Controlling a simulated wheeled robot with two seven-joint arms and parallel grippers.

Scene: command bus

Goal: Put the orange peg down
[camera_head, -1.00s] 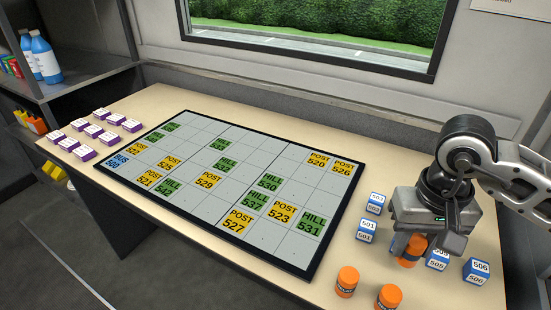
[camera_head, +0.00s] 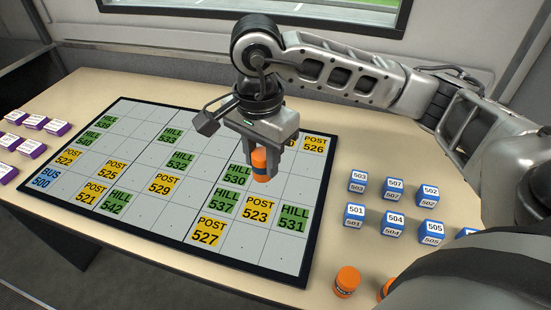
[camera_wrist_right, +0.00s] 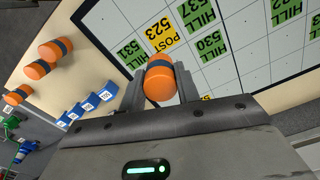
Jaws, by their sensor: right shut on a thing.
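My right gripper (camera_head: 262,168) is shut on an orange peg (camera_head: 260,160) with a dark band around its middle. It holds the peg upright over the grey gridded board (camera_head: 150,215), near the green 530 and 537 labels. In the right wrist view the orange peg (camera_wrist_right: 160,82) sits between the two fingers of the gripper (camera_wrist_right: 158,84), with the yellow 523 label beyond it. The gap between peg and board is hard to judge. My left gripper is not in view.
Blue-and-white numbered blocks (camera_head: 394,223) stand in rows right of the board. Another orange peg (camera_head: 347,281) stands at the front right, with one more partly hidden by my arm. Purple-and-white blocks (camera_head: 32,148) lie at the left. Several board cells are bare.

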